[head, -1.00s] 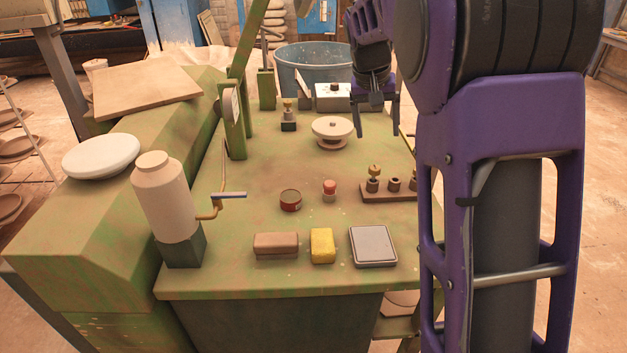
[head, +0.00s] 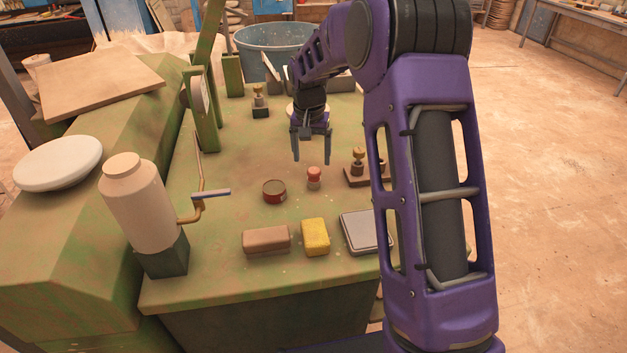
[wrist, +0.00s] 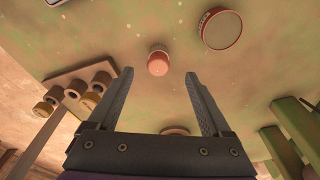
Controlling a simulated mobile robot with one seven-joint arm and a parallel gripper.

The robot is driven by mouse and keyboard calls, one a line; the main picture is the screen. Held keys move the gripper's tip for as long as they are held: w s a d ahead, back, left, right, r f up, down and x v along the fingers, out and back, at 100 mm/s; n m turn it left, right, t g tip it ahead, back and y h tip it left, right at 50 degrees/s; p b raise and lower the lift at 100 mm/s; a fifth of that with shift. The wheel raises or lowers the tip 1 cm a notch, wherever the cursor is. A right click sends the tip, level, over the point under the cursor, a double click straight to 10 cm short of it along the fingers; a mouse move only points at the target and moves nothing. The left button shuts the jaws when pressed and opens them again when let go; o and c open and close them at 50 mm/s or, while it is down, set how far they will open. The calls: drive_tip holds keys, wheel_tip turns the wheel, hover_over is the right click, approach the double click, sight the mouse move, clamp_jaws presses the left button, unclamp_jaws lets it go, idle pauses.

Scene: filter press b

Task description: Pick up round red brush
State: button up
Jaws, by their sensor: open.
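The round red brush (head: 313,176) stands upright on the green table top (head: 225,272); it has a red upper part and a paler lower part. In the wrist view the brush (wrist: 158,62) shows end-on, just beyond and between the fingertips. My gripper (head: 311,160) is open and empty, pointing down. In the head view its fingertips appear just behind and above the brush. In the wrist view my gripper (wrist: 158,73) has its two fingers spread apart, with the brush near their centre line. I cannot tell the exact height of the fingertips above the table.
A red tin (head: 274,191) stands left of the brush. A wooden holder with knobbed pieces (head: 358,176) stands to its right. A brown block (head: 266,240), a yellow sponge (head: 315,237) and a grey scale (head: 359,230) lie in front. A crank handle (head: 210,194) juts out at left.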

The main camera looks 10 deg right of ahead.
sight(314, 170)
drive_tip(key=f, duration=0.4)
drive_tip(key=shift+w+d, duration=0.15)
drive_tip(key=shift+w, duration=0.15)
drive_tip(key=f, duration=0.1)
drive_tip(key=w+f, duration=0.1)
drive_tip(key=f, duration=0.1)
drive_tip(key=f+b, duration=0.1)
drive_tip(key=f, duration=0.1)
drive_tip(key=shift+w+d, duration=0.15)
drive_tip(key=shift+d, duration=0.2)
clamp_jaws()
